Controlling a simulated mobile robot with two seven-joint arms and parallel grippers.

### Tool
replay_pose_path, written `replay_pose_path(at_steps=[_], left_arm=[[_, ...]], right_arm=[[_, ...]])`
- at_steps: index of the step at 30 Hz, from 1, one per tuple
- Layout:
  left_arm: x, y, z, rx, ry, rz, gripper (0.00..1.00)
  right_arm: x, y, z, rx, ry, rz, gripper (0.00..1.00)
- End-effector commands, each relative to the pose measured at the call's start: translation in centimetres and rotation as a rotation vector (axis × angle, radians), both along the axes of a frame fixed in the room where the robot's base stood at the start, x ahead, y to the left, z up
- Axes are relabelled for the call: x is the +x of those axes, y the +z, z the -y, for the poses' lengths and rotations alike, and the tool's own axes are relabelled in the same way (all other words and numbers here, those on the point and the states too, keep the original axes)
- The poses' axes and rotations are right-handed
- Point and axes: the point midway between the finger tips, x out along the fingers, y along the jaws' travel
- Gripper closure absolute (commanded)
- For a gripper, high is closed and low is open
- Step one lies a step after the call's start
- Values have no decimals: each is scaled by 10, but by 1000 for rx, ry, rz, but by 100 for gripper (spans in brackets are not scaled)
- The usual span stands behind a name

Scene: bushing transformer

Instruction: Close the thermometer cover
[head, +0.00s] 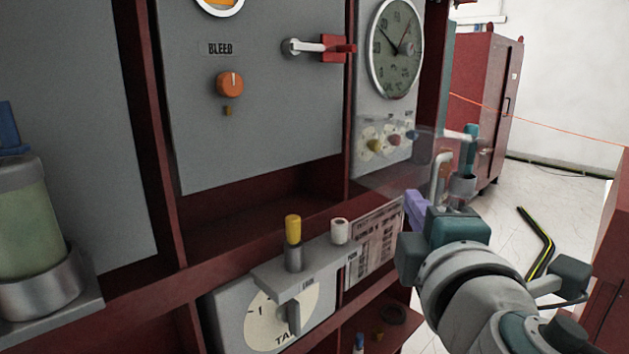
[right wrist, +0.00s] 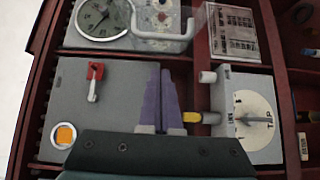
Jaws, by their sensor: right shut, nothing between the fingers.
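The thermometer is a round dial (head: 395,48) on the grey panel; it also shows at the top of the right wrist view (right wrist: 102,16). The clear cover (head: 400,172) stands out from the panel below the dial, in front of several coloured knobs, and looks open. A pale bent handle (head: 438,178) is at its outer side; the handle also shows in the right wrist view (right wrist: 163,37). My right gripper (head: 411,207) is shut and empty, just below the cover and apart from the handle. Its purple fingers (right wrist: 161,78) point toward the panel. My left gripper is out of view.
A tap-changer box (head: 222,318) with a yellow-capped post (head: 293,228) juts out below the panel. A glass jar (head: 28,218) stands left.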

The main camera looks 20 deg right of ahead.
Motion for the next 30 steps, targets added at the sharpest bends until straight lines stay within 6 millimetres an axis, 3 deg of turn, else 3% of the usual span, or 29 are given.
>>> replay_pose_path(at_steps=[3,9,30], left_arm=[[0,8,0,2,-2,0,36],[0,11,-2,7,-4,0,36],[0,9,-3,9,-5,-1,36]], right_arm=[[9,2,18,-5,-2,-1,100],[16,-1,35,-1,-1,-1,100],[15,-2,47,-2,45,0,100]])
